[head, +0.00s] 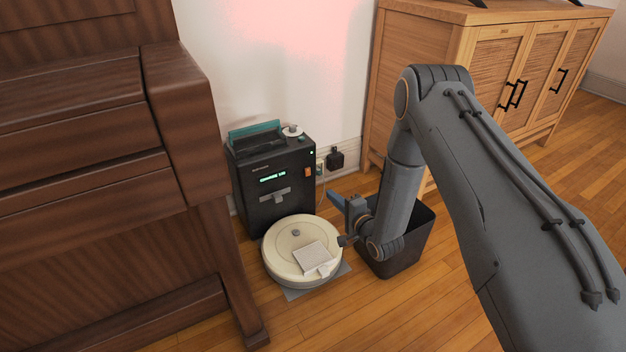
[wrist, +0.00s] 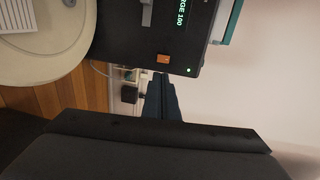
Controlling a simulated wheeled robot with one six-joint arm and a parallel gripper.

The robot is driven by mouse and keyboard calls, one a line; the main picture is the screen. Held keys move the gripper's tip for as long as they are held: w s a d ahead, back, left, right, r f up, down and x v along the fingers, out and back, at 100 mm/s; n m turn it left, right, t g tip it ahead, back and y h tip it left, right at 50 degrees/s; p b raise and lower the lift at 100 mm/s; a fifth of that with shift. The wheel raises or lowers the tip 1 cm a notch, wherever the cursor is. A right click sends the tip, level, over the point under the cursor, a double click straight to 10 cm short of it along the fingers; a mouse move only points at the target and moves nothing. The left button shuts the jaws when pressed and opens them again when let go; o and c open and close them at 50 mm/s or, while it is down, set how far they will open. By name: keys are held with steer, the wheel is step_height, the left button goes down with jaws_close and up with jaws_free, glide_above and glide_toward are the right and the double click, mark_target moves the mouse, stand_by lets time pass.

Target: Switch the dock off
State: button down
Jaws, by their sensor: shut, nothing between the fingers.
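The dock (head: 255,195) is a black box against the wall with a lit green display and a teal bin at its top. An orange switch (head: 308,172) sits on its front at the right; it also shows in the wrist view (wrist: 163,59), near a small lit green light (wrist: 188,70). My gripper (head: 334,198) is shut and empty, to the right of the dock's front and a little below the switch in the head view. In the wrist view my fingers (wrist: 158,78) appear just below the switch, apparently not touching it. The switch's position is too small to tell.
A cream robot vacuum (head: 273,252) with a pale ribbed item (head: 312,257) on top stands before the dock. A black bin (head: 412,250) is beside my wrist. A plug (head: 335,159) is in the wall. A dark wooden piano (head: 180,130) stands left, a cabinet (head: 440,60) right.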

steer(key=b, duration=0.6)
glide_toward(308, 175)
steer(key=x, duration=0.4)
steer(key=shift+w+a, duration=0.1)
steer(key=shift+w, duration=0.2)
steer(key=shift+b+x, duration=0.3)
steer(key=shift+x, duration=0.65)
steer(key=shift+a, duration=0.15)
